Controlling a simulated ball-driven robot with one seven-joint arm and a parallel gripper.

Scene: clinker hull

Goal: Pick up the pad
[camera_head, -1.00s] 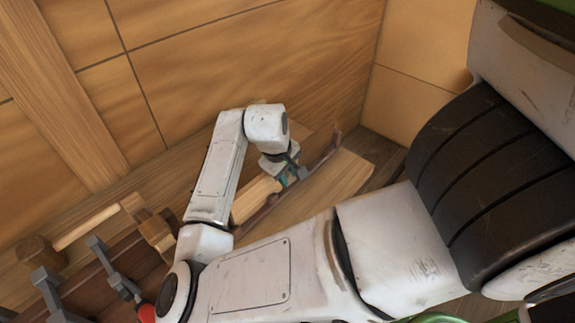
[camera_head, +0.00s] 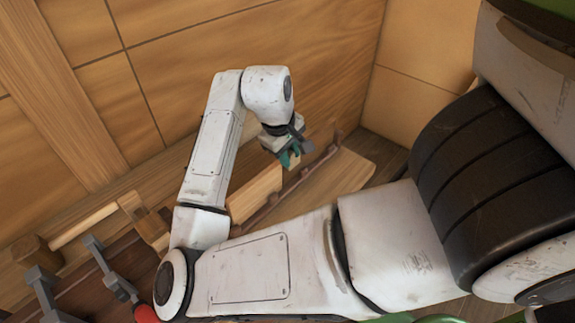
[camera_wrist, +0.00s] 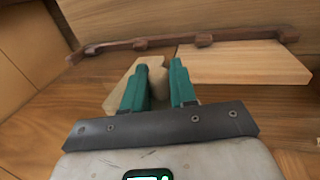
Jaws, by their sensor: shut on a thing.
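The pad (camera_wrist: 158,86) is a pale cream piece in the wrist view. It shows between my gripper's teal fingers (camera_wrist: 158,66) and out to the left of the left finger. My gripper is shut on it. In the head view my gripper (camera_head: 289,158) is above the wooden bench, with a small light piece of the pad (camera_head: 294,161) showing at the fingertips. The fingers hide part of the pad, and my wrist hides more of it in the head view.
A dark wooden rail (camera_head: 303,172) with raised lugs runs along the bench; it also shows in the wrist view (camera_wrist: 200,40). A light wooden block (camera_head: 255,193) lies beside it. A mallet (camera_head: 80,226) and grey clamps (camera_head: 108,268) are at left. Plank walls stand behind.

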